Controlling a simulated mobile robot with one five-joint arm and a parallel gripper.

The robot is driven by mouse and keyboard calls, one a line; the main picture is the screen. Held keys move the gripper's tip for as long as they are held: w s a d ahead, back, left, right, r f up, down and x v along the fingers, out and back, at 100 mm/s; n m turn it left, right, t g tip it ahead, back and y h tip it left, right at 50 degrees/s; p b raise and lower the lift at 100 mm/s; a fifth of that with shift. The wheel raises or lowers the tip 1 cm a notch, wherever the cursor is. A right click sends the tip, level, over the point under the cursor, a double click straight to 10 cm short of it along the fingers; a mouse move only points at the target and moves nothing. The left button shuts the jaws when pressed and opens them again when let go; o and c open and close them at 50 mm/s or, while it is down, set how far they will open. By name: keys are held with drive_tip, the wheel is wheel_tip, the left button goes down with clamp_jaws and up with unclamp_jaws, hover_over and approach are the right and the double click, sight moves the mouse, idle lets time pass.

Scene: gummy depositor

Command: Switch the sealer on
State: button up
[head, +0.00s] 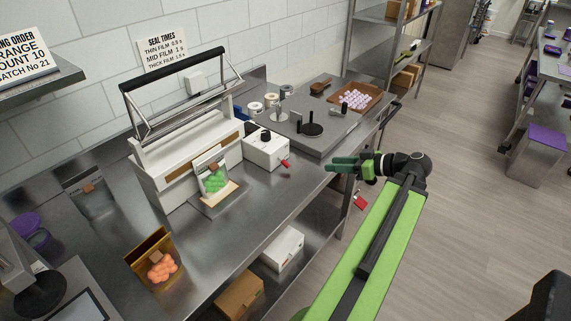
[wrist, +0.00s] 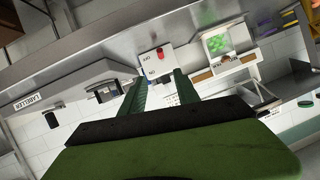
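The sealer (head: 165,165) is a white machine with a raised black handle bar on the steel bench in the head view. Its white control box (head: 262,150) stands at its right end, with dark knobs on top and a red-tipped lever (head: 285,163) on the front. In the wrist view the control box (wrist: 155,65) and red lever tip (wrist: 161,52) lie ahead, around the fingertips. My gripper (head: 331,165) is to the right of the lever, apart from it, pointing left. Its two green fingers, also in the wrist view (wrist: 159,80), are spread and hold nothing. The box's labels are too small to read surely.
A pouch of green gummies (head: 213,180) stands at the sealer's front. A pouch of orange gummies (head: 160,265) is nearer on the bench. A grey plate (head: 315,135) with black knobs and a brown tray (head: 372,100) lie behind the control box. Open floor is at right.

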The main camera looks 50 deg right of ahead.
sight(288, 164)
drive_tip(key=b+x, duration=0.6)
drive_tip(key=x, duration=1)
drive_tip(key=shift+w+a+f, duration=0.2)
drive_tip(key=shift+w+a, duration=0.1)
drive_tip(key=shift+w, duration=0.3)
clamp_jaws()
